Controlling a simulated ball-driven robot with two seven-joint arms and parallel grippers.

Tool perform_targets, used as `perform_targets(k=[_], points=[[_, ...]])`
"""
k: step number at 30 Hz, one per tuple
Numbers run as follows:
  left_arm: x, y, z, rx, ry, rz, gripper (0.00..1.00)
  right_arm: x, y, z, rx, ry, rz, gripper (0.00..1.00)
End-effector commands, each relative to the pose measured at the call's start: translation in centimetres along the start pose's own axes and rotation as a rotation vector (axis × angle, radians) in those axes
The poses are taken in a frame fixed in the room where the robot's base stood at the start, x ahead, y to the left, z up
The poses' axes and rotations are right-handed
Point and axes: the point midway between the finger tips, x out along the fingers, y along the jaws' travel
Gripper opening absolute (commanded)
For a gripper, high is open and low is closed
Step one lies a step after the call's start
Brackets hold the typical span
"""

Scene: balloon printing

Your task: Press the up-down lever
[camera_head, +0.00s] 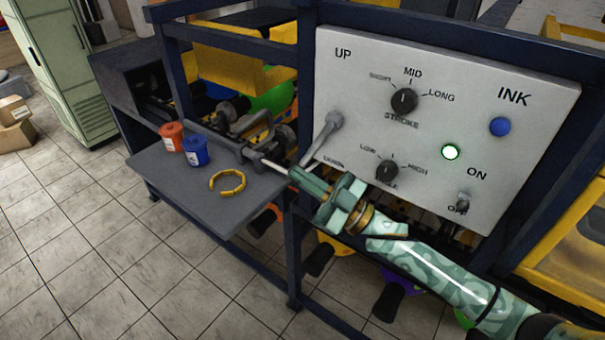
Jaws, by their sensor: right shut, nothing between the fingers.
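The up-down lever (321,138) is a grey metal rod on the left side of the white control panel (470,95), below the word UP. Its rounded end is at the top, and the rod slants down and to the left. My right gripper (293,173) comes in from the lower right. It is shut and empty, with its fingertips just below the lever's lower end. I cannot tell whether they touch. The gripper partly hides the lettering low on the panel. My left gripper is not in view.
A grey shelf (225,215) holds a red cup (172,137), a blue cup (195,151) and a yellow ring (214,183).

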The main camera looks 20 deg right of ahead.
Motion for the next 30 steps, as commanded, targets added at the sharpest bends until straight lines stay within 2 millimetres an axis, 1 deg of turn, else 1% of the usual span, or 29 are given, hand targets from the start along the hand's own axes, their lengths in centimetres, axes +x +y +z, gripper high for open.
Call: perform_targets(k=[1,3,9,18,30], points=[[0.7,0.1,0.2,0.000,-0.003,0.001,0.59,-0.4,-0.1,0.8,0.000,-0.002,0.000,0.00],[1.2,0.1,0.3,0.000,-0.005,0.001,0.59,-0.7,-0.1,1.4,0.000,-0.003,0.000,0.00],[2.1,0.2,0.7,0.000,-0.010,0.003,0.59,-1.3,0.0,2.4,-0.064,-0.002,-0.035,0.00],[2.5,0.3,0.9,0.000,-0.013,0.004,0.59,-1.6,0.1,2.9,-0.110,-0.004,-0.060,0.00],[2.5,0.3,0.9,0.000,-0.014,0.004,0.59,-1.7,0.1,3.1,-0.112,-0.008,-0.061,0.00]])
